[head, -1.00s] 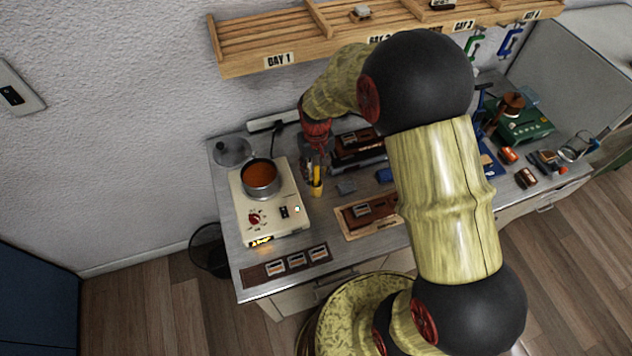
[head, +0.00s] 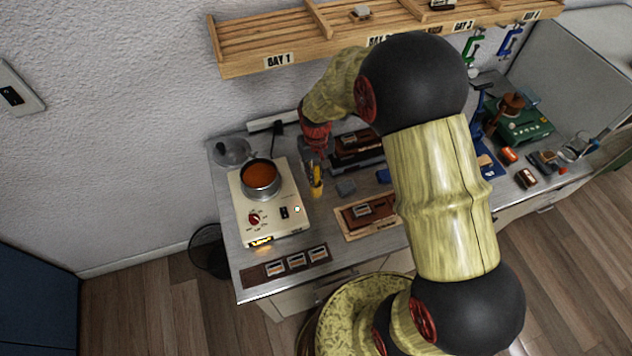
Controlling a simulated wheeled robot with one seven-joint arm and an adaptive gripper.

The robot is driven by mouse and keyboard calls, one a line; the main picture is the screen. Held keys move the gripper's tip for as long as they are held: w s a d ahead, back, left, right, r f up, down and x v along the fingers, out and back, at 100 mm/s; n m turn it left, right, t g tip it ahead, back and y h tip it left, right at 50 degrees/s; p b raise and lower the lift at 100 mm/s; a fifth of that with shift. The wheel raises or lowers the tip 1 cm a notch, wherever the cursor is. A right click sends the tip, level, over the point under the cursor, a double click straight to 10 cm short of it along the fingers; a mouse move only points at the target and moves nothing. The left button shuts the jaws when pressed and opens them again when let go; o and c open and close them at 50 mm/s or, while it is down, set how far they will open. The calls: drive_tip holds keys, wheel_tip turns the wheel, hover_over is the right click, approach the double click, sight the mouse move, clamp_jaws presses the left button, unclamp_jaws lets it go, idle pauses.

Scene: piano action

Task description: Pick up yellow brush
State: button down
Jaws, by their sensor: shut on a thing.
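The yellow brush (head: 317,172) stands roughly upright in a small tan cup (head: 316,190), just right of the hot plate in the head view. My gripper (head: 316,160) is over the cup, pointing down, and is shut on the upper part of the brush. The fingers are small and dark here, so the exact contact is hard to see. The lower end of the brush is hidden in the cup.
A cream hot plate (head: 283,222) with a pot of orange liquid (head: 260,178) stands close left of the cup. Dark boxes (head: 355,152) lie behind right, and a wooden tray (head: 351,233) lies in front right. A wooden shelf (head: 243,69) hangs above.

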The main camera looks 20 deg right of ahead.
wheel_tip(320, 180, up, 10)
drive_tip(key=shift+p, duration=0.4)
idle(2.5)
idle(0.6)
